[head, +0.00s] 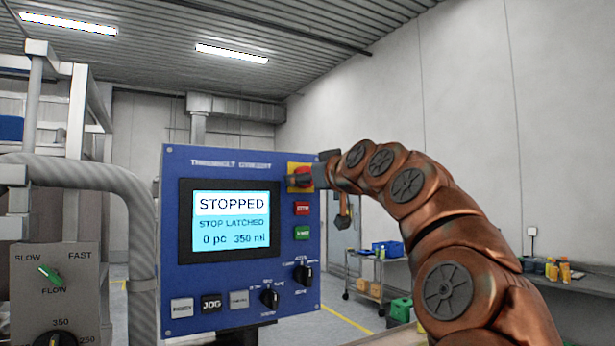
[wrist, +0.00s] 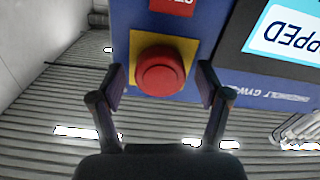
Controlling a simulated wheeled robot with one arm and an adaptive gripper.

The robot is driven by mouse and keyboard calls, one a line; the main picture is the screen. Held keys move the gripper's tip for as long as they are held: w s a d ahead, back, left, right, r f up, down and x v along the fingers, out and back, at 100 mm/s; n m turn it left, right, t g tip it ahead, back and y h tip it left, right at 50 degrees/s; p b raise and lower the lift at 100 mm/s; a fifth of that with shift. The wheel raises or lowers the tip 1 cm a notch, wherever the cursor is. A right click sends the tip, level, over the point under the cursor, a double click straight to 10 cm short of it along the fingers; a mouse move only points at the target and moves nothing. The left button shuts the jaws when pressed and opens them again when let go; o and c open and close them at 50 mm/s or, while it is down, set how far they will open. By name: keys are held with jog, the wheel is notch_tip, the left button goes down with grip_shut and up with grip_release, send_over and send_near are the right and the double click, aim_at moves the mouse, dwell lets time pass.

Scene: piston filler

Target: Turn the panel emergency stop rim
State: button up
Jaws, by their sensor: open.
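The panel emergency stop is a round red button on a yellow plate at the panel's top right corner. In the head view the emergency stop (head: 299,179) is partly covered by my gripper (head: 318,174), which reaches in from the right. In the wrist view, which is turned over, the red button (wrist: 160,74) faces me. My gripper (wrist: 161,84) is open, one finger on each side of the button. A gap shows between each finger and the rim. The blue panel (head: 225,163) has a screen (head: 231,221) reading STOPPED and STOP LATCHED.
Below the stop are a red button (head: 302,208) and a green button (head: 302,232). Black selector knobs (head: 270,298) and push buttons (head: 211,304) line the panel's bottom. A grey conduit (head: 135,195) and a FLOW panel (head: 52,262) stand left. A cart (head: 365,270) stands behind.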

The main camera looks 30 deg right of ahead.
jog(key=c, duration=1.2)
jog(key=shift+m, duration=3.9)
jog(key=shift+o, duration=0.2)
jog(key=o, duration=1.2)
jog(key=shift+c, duration=0.2)
